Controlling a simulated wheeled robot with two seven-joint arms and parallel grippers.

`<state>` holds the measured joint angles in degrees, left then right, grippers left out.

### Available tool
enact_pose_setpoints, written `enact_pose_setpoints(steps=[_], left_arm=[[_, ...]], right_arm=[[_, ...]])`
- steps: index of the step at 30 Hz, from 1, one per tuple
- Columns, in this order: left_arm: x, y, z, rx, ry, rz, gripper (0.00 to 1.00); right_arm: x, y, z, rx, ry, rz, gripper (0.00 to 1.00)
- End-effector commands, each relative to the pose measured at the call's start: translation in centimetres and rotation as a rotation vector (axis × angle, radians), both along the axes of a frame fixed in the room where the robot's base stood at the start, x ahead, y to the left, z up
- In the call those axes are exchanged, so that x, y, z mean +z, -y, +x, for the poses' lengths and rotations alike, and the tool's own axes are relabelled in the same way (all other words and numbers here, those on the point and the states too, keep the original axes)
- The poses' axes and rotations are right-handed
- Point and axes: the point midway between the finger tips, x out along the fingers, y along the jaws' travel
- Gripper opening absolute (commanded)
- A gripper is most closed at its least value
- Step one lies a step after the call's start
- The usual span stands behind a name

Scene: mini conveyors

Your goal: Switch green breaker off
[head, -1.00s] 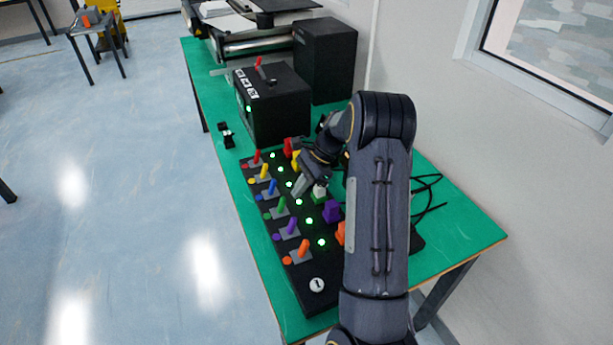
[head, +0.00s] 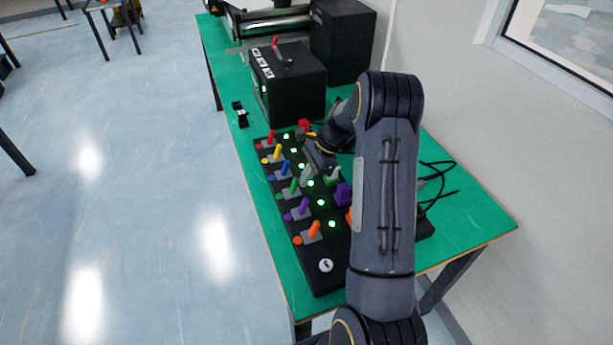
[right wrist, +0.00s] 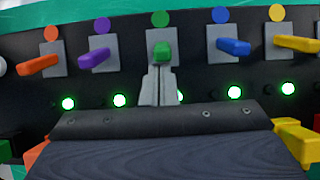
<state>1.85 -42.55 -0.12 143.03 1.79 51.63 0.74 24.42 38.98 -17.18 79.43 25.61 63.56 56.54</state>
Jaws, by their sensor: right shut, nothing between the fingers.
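The green breaker lever (head: 294,186) stands in the row of coloured levers on the black breaker panel (head: 325,272). In the right wrist view the green lever (right wrist: 162,52) is at the top middle, under a round green button (right wrist: 161,18). My right gripper (head: 307,173) is shut and empty, low over the panel on the inner side of the green lever. In the right wrist view its closed fingertips (right wrist: 159,80) point at the lever and overlap its base. I cannot tell whether they touch. My left gripper is not in view.
Blue (right wrist: 233,46) and purple (right wrist: 95,59) levers flank the green one closely. The green lights (right wrist: 235,93) are lit. Coloured plugs (head: 343,194) lie behind the gripper. A black box (head: 290,90) stands beyond the panel on the green table (head: 462,220).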

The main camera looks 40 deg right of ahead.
Motion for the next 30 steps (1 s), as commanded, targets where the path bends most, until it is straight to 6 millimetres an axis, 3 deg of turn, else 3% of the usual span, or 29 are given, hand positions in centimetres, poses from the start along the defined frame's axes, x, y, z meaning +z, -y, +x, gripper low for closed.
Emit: enact_pose_setpoints(steps=[20,30], left_arm=[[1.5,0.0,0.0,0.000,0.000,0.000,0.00],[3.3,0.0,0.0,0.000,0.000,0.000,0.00]], right_arm=[[0.6,-0.6,0.2,0.002,-0.037,-0.118,0.00],[1.3,-1.5,0.5,0.007,-0.087,-0.276,0.00]])
